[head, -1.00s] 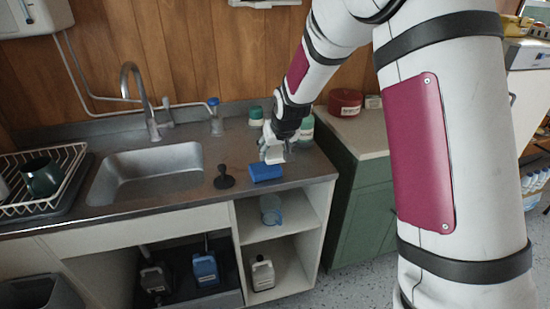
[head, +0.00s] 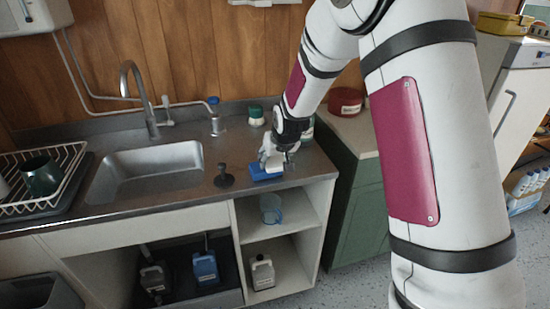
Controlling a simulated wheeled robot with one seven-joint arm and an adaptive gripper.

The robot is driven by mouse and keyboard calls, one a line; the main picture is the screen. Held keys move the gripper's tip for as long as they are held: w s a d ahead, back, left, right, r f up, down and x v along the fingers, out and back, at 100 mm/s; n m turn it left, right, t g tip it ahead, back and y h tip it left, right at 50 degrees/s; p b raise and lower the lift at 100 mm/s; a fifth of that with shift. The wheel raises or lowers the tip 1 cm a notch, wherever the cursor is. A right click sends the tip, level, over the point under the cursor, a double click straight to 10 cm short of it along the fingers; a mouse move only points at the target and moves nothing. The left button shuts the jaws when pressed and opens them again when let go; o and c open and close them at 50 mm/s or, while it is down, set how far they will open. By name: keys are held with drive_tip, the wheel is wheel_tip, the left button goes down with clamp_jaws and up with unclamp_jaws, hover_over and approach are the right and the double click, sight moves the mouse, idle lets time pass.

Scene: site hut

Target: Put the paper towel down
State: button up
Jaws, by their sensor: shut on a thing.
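My gripper (head: 271,163) is at the counter, right of the sink, pointing down. It is shut on a small white piece, which I take to be the paper towel (head: 269,158); it is small in view and partly hidden by the fingers. The white piece is right at a blue block (head: 262,174), like a sponge, lying on the counter near its front edge. I cannot tell whether the two touch.
A dark plunger-like object (head: 224,178) stands just left of the blue block. The sink (head: 150,172) and a dish rack (head: 62,165) with a dark mug are further left. A green-lidded jar (head: 256,116) stands behind. The counter's front right corner is clear.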

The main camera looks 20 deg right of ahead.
drive_tip(key=o, duration=1)
drive_tip(key=shift+s+f, duration=0.15)
drive_tip(key=shift+f, duration=0.45)
drive_tip(key=shift+r, duration=0.2)
